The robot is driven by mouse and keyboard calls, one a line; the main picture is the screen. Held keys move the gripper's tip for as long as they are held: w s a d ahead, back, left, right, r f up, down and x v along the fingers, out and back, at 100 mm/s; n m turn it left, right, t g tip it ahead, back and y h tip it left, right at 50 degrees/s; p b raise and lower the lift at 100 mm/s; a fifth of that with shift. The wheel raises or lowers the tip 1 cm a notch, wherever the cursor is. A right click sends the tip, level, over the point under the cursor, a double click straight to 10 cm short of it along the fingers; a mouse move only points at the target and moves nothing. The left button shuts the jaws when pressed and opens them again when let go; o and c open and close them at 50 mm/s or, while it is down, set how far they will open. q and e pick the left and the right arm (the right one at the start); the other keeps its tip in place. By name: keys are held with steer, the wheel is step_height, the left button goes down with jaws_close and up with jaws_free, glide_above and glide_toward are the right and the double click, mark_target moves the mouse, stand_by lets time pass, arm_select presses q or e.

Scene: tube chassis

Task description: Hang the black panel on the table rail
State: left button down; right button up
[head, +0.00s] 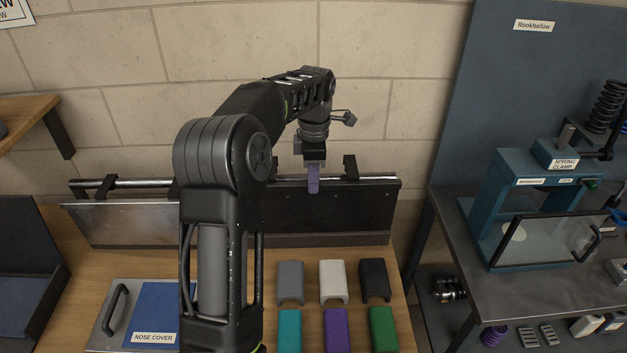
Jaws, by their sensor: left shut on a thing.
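The black panel (352,211) is upright at the back of the wooden table, in the right half of the rail's span. My left gripper (313,178) is at the panel's top edge, shut on it, with a purple finger showing against its face. A dark hook (350,167) rises from the panel's top edge to the right of the gripper. I cannot tell whether the hooks rest on the rail. My right gripper is out of view.
A silver panel (125,221) hangs at the rail's left. Grey (290,281), white (333,281) and black (375,279) covers, with coloured ones in front, lie on the table. A nose cover tray (152,308) is front left. A teal spring clamp (520,210) stands right.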

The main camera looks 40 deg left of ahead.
arm_select(q)
steer(key=shift+f+b, duration=0.95)
steer(key=shift+f, duration=0.55)
steer(key=c, duration=1.3)
jaws_free()
steer(key=shift+f, duration=0.1)
steer(key=shift+r, duration=0.45)
step_height(320, 180, up, 4)
steer(key=shift+r+b, duration=0.1)
steer(key=shift+b, duration=0.25)
steer(key=shift+d+r+p, duration=0.1)
steer(key=shift+r+p, duration=0.65)
steer(key=shift+r, duration=0.15)
steer(key=shift+r+p, duration=0.55)
